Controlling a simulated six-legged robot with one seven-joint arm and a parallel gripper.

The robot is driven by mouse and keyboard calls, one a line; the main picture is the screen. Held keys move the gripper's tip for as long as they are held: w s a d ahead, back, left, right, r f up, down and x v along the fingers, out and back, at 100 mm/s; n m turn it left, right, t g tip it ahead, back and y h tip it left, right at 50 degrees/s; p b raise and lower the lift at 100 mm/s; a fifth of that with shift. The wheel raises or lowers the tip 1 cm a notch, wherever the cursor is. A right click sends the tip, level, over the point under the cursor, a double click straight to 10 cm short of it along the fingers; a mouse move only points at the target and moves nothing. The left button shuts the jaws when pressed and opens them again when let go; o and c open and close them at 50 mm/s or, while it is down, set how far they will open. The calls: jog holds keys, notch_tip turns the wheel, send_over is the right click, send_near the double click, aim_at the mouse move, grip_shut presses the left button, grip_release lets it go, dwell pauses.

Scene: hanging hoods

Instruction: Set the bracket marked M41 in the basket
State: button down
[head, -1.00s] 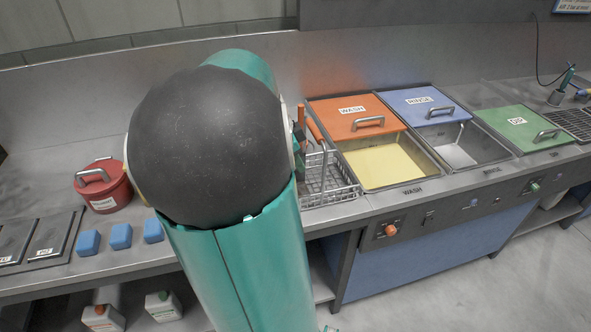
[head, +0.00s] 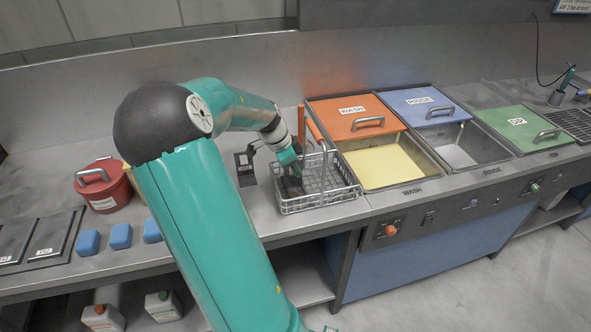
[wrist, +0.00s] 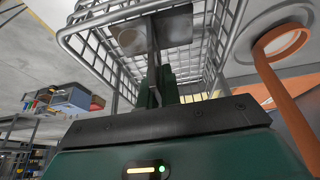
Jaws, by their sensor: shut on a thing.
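The wire basket (head: 328,198) stands on the counter left of the wash tank, and its mesh also shows in the wrist view (wrist: 95,18). My gripper (head: 292,171) points down into the left part of the basket. It is shut on a dark grey bracket (head: 292,187), whose plate (wrist: 168,31) and thin upright show among the wires in the wrist view. I cannot tell whether the bracket touches the basket floor. No M41 marking is readable on it. A second dark bracket-like piece (head: 245,168) stands on the counter just left of the basket.
Orange upright handles (head: 301,124) rise by the basket. The open wash tank (head: 385,165) and rinse tank (head: 462,146) lie to the right. A red pot (head: 108,190), blue blocks (head: 120,236) and dark plates (head: 48,236) are on the left.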

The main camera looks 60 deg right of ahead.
jog(key=shift+f, duration=0.3)
jog(key=shift+f, duration=0.15)
jog(key=c, duration=1.6)
grip_release()
jog(key=v, duration=1.2)
